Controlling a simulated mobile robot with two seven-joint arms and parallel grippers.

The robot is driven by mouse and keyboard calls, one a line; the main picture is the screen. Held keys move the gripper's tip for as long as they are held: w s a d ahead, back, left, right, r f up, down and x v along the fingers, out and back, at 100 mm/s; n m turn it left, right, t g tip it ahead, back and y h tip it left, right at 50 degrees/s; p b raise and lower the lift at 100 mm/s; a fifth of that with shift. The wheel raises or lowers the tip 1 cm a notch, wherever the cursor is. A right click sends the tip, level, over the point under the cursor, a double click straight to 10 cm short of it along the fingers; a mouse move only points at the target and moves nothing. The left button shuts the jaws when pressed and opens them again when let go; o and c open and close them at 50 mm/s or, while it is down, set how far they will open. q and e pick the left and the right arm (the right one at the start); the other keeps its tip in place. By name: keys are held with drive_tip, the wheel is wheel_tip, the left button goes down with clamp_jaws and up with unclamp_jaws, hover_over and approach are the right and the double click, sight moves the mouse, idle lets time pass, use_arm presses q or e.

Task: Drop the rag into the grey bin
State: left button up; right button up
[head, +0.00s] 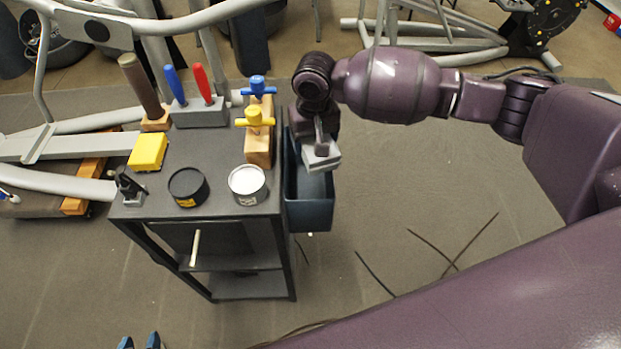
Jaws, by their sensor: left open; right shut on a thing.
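The grey bin (309,216) is a dark blue-grey open box on the right side of the cart. My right gripper (320,148) comes in from the right and points down over the bin's opening. It is shut on a small light grey folded piece, which I take to be the rag (323,162). The rag overlaps the bin's opening in the picture; its exact height above the bin is hard to tell. My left gripper (139,342) shows only as two blue fingertips at the bottom edge, apart and empty, well away from the bin.
The dark cart (215,205) holds a yellow block (148,152), a black tin (188,187), a white-topped tin (247,184), a rack with blue and red handles (199,112), and yellow and blue valves on wood (258,145). Exercise machines stand behind. Floor right of the bin is mostly clear.

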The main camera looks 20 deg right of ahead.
drive_tip(key=o, duration=0.9)
drive_tip(key=shift+o, duration=0.2)
drive_tip(key=shift+r, duration=0.1)
wheel_tip(320, 180, up, 10)
drive_tip(key=shift+f+p, duration=0.2)
drive_tip(key=shift+p, duration=1.05)
drive_tip(key=shift+r, duration=0.55)
